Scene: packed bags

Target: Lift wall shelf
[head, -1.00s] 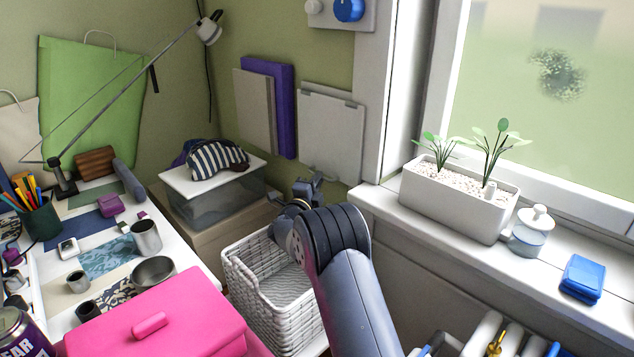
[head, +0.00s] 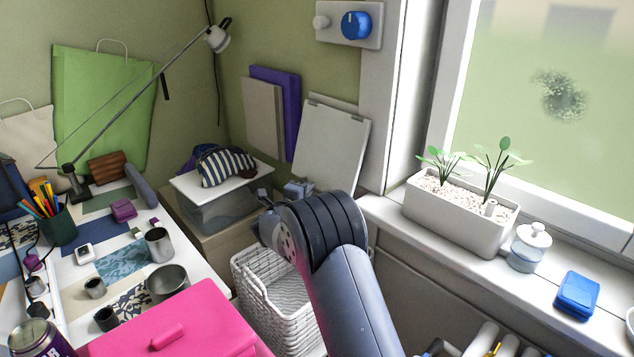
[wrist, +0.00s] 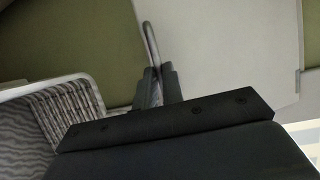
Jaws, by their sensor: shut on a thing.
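The wall shelf (head: 331,143) is a white flat panel hinged along its top edge on the green wall, left of the window. It hangs tilted, its lower edge swung out from the wall. It fills much of the wrist view (wrist: 225,55). My gripper (head: 298,188) is at its lower left edge, mostly hidden behind my arm in the head view. In the wrist view my dark fingers (wrist: 156,78) are shut on a thin grey looped handle (wrist: 150,40) at the panel's edge.
A white wicker basket (head: 250,275) stands below my gripper. A clear box (head: 222,210) with a striped pouch on its lid is to the left. Purple and grey boards (head: 264,115) lean at the wall. A planter (head: 458,215) stands on the window sill to the right.

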